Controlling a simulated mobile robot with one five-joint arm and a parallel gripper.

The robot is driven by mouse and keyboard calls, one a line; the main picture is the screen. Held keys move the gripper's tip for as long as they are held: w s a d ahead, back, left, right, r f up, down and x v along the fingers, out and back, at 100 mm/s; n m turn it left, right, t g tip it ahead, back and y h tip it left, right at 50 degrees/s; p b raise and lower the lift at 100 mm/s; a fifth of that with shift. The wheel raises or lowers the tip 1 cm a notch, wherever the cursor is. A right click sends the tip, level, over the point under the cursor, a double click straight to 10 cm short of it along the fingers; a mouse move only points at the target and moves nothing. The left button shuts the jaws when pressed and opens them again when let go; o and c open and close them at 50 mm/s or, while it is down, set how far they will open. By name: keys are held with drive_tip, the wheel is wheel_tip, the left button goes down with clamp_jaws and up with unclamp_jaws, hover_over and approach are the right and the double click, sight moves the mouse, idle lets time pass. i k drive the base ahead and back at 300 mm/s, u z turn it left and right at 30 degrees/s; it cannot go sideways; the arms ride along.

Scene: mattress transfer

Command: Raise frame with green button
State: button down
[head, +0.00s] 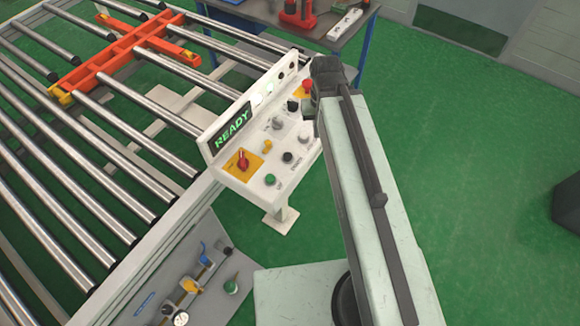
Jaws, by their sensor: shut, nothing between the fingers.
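A white control console (239,178) stands in the middle of the head view, with a lit display (233,127) reading READY. A green button (270,179) sits at its near edge, right of a red rotary switch (242,160) on a yellow plate. The orange-red frame (125,46) lies among the rollers at the upper left; its height against them is hard to judge. My gripper (318,97) is shut and empty over the console's far right end, near a red button (307,88). It is well apart from the green button, and my gripper partly hides that end.
Steel rollers (110,163) fill the left side. A lower grey panel (203,262) carries valves and another green knob (231,286). A workbench (270,15) with red tools stands behind. Green floor (470,150) on the right is mostly clear, with a dark object (568,203) at the edge.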

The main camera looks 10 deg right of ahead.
sight(269, 179)
drive_tip(key=z, duration=0.3)
drive_tip(key=k, duration=1.45)
drive_tip(key=u, duration=1.5)
drive_tip(key=i, duration=1)
drive_tip(key=z, duration=0.1)
